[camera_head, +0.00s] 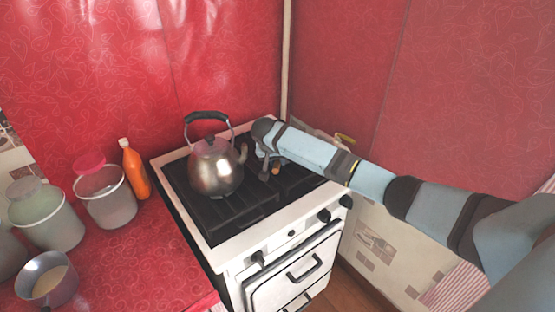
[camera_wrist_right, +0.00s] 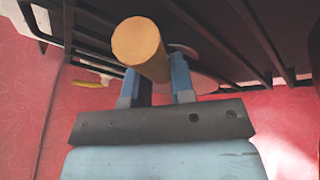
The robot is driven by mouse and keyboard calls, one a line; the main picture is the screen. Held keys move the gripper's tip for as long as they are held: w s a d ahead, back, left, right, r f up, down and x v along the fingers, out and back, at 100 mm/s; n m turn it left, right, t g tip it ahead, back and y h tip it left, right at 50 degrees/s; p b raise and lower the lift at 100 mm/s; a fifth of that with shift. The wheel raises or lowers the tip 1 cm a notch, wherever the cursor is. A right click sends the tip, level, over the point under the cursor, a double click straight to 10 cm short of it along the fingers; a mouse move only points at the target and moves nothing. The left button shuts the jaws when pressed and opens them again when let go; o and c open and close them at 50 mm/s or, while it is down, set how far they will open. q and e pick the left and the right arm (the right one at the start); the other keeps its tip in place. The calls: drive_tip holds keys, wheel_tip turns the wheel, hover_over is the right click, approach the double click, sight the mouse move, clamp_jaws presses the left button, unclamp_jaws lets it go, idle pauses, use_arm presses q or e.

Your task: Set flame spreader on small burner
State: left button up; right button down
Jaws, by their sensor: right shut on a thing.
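My right gripper (camera_head: 268,160) reaches over the right rear part of the stove. In the head view the handle end (camera_head: 276,171) shows as a small orange-brown spot below the gripper. The stove (camera_head: 230,240) is white with black grates. The burners, including the small one, are hidden. My left gripper is out of view.
A metal kettle (camera_head: 216,168) with a black handle stands on the left grate, its spout close to my right gripper. An orange bottle (camera_head: 135,172), jars (camera_head: 104,200) and a saucepan (camera_head: 46,282) stand on the red counter at left. Red walls close in behind.

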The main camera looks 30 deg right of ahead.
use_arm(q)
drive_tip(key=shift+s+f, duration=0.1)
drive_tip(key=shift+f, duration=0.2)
use_arm(e)
drive_tip(key=shift+f, duration=0.55)
drive_tip(key=c, duration=1)
unclamp_jaws()
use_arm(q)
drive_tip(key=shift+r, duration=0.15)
use_arm(e)
drive_tip(key=shift+o, duration=0.6)
drive_tip(key=v, duration=1.3)
drive_tip(key=shift+a+r, duration=0.25)
drive_tip(key=shift+r, duration=0.1)
